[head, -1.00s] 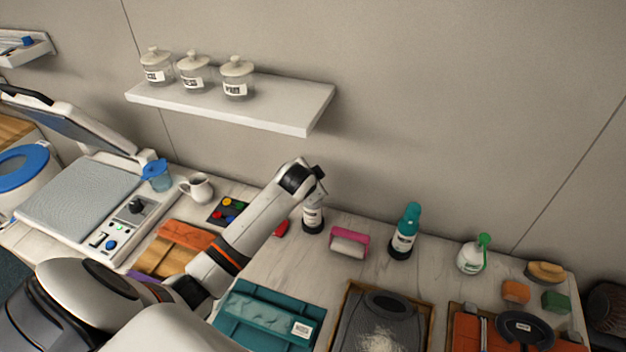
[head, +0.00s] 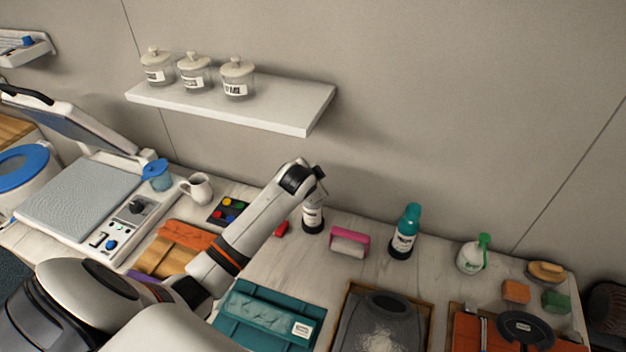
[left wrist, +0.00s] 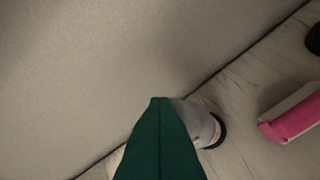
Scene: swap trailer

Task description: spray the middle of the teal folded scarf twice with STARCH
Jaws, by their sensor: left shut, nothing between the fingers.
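The teal folded scarf (head: 262,310) lies flat on the counter at the bottom middle of the head view, with a small white label at its right. A white bottle with a black base (head: 313,218) stands upright behind it; its label is too small to read. My left gripper (head: 320,176) is at this bottle's top and hides it; it is shut with nothing held. In the left wrist view, a dark green wedge (left wrist: 160,145) covers the lower middle, in front of the white bottle (left wrist: 204,128). A teal-capped bottle (head: 404,232) stands further right. My right gripper is not in view.
A pink-handled roller or brush (head: 349,238) lies between the bottles. A white bottle with a green nozzle (head: 472,254) and sponges (head: 515,291) stand right. A grey-black tray (head: 355,325) is right of the scarf. A wall shelf (head: 290,104) with jars overhangs the back.

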